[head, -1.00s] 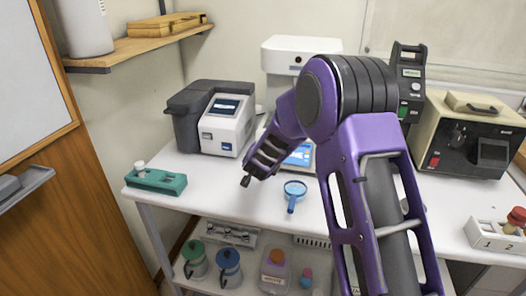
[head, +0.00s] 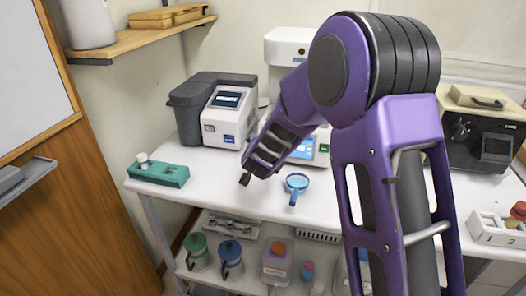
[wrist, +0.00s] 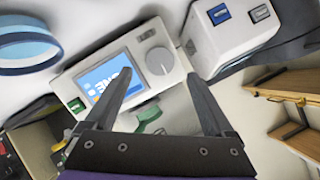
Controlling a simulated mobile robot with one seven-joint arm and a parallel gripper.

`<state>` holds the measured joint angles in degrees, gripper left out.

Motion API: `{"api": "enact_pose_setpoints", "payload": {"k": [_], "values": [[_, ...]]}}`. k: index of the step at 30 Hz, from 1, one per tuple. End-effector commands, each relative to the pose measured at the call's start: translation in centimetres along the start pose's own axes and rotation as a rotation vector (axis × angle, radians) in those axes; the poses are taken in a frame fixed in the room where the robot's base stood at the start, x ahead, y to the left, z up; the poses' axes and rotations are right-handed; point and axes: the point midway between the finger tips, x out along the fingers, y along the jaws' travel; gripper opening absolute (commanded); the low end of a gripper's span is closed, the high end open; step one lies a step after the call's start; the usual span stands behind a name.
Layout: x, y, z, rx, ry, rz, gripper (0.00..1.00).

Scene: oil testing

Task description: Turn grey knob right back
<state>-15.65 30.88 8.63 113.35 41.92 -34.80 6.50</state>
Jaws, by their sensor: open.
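A round light-grey knob (wrist: 159,61) with a pale pointer line sits on a white device (wrist: 86,78) beside its blue-lit screen (wrist: 112,73) in the wrist view. My gripper (wrist: 160,65) is open and empty, and its two fingers frame the knob in that view without visible contact.
A grey-white analyser (head: 229,116) stands left of my gripper. A blue magnifier (head: 296,184) lies on the white table near it. A teal holder (head: 158,173) is at the left edge. A beige-black machine (head: 480,128) stands at right.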

Motion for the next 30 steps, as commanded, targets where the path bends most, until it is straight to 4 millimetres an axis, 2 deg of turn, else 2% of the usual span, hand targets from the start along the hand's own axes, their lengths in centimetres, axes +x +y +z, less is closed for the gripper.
{"api": "enact_pose_setpoints", "payload": {"k": [1, 9, 15, 21, 30], "values": [[-1.4, -0.1, -0.1, 0.000, 0.000, -0.002, 0.88], [-7.4, -0.1, -0.1, 0.000, 0.001, -0.003, 0.88], [-10.2, -0.1, -0.1, 0.000, 0.001, -0.002, 0.88], [-11.2, 0.0, 0.0, 0.000, 0.001, 0.000, 0.88], [-11.2, -0.1, -0.1, 0.000, 0.002, -0.001, 0.88]]}}
